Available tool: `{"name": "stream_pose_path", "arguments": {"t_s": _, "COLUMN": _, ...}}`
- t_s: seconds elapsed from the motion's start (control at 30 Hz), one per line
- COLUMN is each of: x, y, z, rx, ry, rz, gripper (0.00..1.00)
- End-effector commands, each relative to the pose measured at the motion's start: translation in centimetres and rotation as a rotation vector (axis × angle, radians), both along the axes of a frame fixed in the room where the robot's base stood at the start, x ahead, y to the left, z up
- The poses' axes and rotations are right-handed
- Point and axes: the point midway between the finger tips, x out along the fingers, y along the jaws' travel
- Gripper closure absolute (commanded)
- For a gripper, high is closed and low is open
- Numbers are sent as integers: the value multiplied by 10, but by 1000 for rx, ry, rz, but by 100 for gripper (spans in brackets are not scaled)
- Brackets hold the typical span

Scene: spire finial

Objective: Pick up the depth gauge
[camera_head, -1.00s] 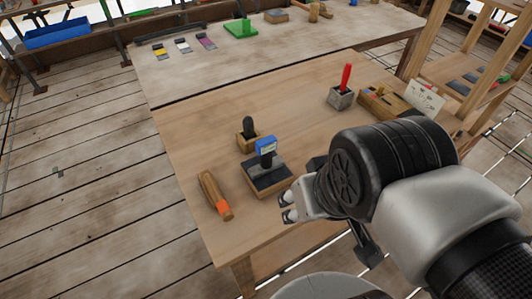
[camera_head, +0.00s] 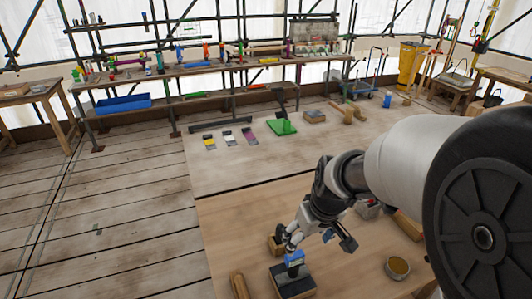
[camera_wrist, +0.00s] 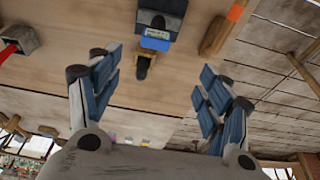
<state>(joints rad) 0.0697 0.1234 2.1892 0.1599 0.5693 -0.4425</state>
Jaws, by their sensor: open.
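What looks like the depth gauge, a blue device with a small display (camera_head: 294,259), sits in a dark-topped block stand (camera_head: 291,284) on the wooden bench. In the wrist view the blue gauge (camera_wrist: 155,43) is upper centre, in front of its stand (camera_wrist: 162,16). My gripper (camera_head: 285,240) is just above and behind the gauge in the head view, partly overlapping a small wooden holder (camera_head: 275,244). In the wrist view my gripper (camera_wrist: 160,84) is open, its blue-padded fingers wide apart with nothing between them. The gauge lies beyond the fingertips.
A red-handled item in a grey block (camera_wrist: 17,42) stands to the other side. A round container (camera_head: 397,267) is at the right. Colour swatches and a green piece (camera_head: 282,127) lie farther back.

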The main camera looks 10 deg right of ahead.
Motion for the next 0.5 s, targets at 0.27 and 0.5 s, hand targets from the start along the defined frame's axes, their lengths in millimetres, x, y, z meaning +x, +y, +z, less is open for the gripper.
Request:
{"name": "stream_pose_path", "arguments": {"t_s": 0.27, "x": 15, "y": 0, "z": -28, "rx": -1, "ry": 12, "rz": 14, "gripper": 28}}
{"name": "stream_pose_path", "arguments": {"t_s": 0.5, "x": 28, "y": 4, "z": -80, "rx": -1, "ry": 13, "rz": 13, "gripper": 28}}
